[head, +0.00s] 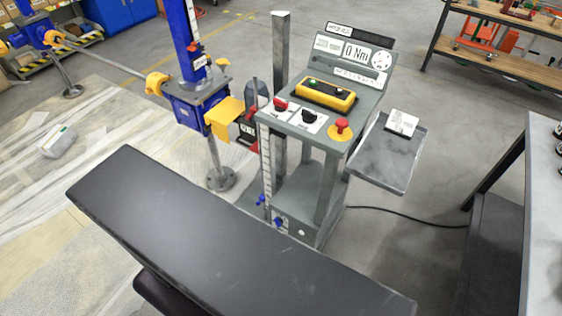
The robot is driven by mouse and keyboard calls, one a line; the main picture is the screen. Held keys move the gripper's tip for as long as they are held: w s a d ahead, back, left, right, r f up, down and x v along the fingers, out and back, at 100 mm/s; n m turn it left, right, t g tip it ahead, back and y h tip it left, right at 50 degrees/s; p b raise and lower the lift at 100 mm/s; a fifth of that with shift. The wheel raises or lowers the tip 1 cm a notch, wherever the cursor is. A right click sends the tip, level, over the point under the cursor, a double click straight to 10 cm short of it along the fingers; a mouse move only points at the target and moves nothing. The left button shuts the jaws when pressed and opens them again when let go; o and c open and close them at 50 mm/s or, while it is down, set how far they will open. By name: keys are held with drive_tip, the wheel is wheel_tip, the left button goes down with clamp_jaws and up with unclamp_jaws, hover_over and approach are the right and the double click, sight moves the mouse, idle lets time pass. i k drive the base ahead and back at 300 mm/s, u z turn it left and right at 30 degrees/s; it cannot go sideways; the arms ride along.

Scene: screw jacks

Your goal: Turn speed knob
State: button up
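A grey test stand (300,215) stands in the middle of the head view with a control panel on top. A black rotary knob (310,117) sits on a white plate on the panel. A red knob (281,104) on a similar white plate is just left of it. The labels are too small to read, so I cannot tell for sure which is the speed knob. A red mushroom button (342,125) with a yellow base is to the right. My gripper is not in view.
Behind the knobs lie a yellow pendant (325,95) and a display (357,55) showing 0 Nm. A blue screw jack (190,60) stands left. A grey side shelf (385,160) holds a white card (402,123). A black cable (410,218) crosses the floor at right.

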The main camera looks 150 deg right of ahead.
sight(309, 117)
drive_tip(key=z, duration=0.1)
drive_tip(key=k, duration=0.15)
drive_tip(key=z, duration=3.7)
drive_tip(key=k, duration=0.25)
drive_tip(key=z, duration=1.7)
